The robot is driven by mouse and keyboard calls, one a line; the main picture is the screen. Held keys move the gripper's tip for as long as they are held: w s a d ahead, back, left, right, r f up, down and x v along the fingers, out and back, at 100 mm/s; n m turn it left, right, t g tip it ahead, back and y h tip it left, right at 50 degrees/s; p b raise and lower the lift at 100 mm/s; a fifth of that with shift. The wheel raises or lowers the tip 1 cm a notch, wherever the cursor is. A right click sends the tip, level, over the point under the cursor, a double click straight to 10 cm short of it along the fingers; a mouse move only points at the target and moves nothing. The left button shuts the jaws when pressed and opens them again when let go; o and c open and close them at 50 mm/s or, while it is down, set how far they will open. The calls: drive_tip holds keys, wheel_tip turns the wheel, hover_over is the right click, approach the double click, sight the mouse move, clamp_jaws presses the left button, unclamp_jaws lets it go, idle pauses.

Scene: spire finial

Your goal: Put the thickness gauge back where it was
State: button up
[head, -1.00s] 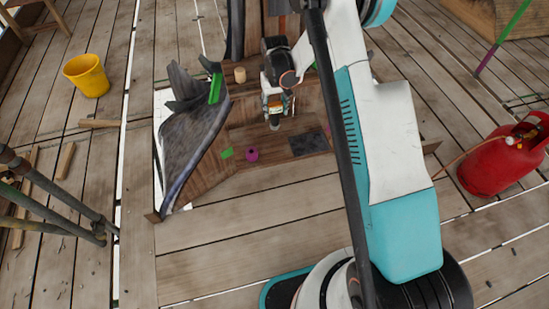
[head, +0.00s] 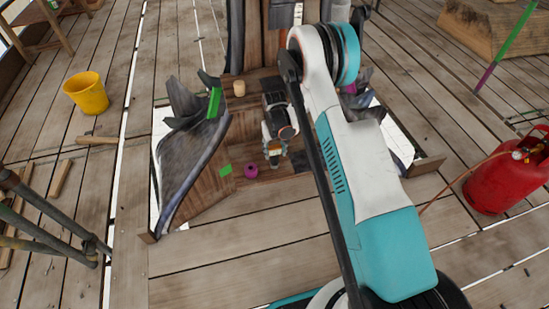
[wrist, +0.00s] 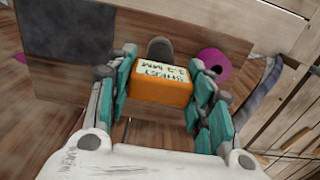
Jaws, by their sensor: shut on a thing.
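My gripper (head: 274,155) is inside the wooden recess at the foot of the spire, its fingers pointing down. In the wrist view its teal-padded fingers (wrist: 163,92) are shut on an orange block with a white lettered label, the thickness gauge (wrist: 161,90). The gauge also shows as a small orange and white patch in the head view (head: 274,149). A rounded grey end (wrist: 160,48) shows just beyond it; I cannot tell if it belongs to the gauge. Whether the gauge touches the wood below is unclear.
A dark flat patch (wrist: 70,40) is on the wood nearby. Curved grey finial leaves (head: 190,155) flank the recess.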

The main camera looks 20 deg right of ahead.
sight(275, 156)
drive_tip(key=shift+f+b, duration=0.7)
drive_tip(key=shift+f, duration=1.35)
drive_tip(key=shift+f, duration=0.1)
drive_tip(key=o, duration=1.3)
